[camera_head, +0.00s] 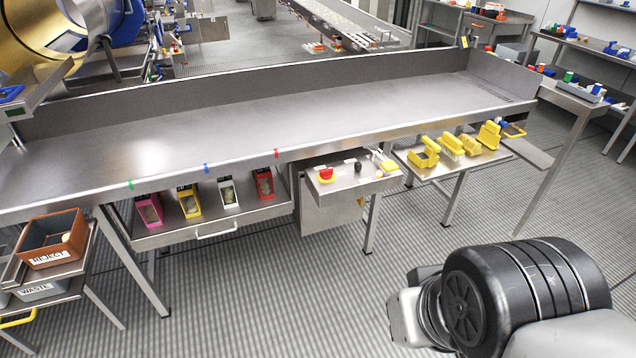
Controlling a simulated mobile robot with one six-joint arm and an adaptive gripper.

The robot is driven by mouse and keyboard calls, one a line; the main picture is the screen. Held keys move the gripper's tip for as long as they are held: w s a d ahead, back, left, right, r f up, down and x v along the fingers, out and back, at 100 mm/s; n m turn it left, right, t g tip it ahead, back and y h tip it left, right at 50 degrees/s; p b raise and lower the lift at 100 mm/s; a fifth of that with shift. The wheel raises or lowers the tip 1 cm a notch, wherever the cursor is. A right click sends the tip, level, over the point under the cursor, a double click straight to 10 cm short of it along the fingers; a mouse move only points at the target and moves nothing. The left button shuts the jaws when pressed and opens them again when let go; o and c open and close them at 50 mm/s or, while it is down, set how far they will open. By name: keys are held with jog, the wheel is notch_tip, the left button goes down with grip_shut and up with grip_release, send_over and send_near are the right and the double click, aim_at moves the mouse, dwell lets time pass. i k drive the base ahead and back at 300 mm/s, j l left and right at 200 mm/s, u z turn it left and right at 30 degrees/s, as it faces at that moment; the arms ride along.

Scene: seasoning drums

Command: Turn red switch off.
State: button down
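The red switch (326,174) sits on the left part of the top of a metal control box (345,186), which juts out below the front edge of the long steel table. It looks like a red knob on a yellow base; it is too small to tell which way it is turned. A part of my own arm fills the lower right of the picture, well apart from the control box and in front of it. My gripper's fingers do not show.
A black knob (358,166) stands right of the switch on the box. A shelf of yellow scoops (424,154) is to the right, a drawer (215,228) with coloured containers to the left. The long steel table (270,115) overhangs behind. Striped floor (300,300) in front is clear.

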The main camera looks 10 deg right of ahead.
aim_at(325, 174)
jog(key=i+j, duration=0.1)
jog(key=i, duration=0.45)
jog(key=i+j+z, duration=0.1)
jog(key=i, duration=0.5)
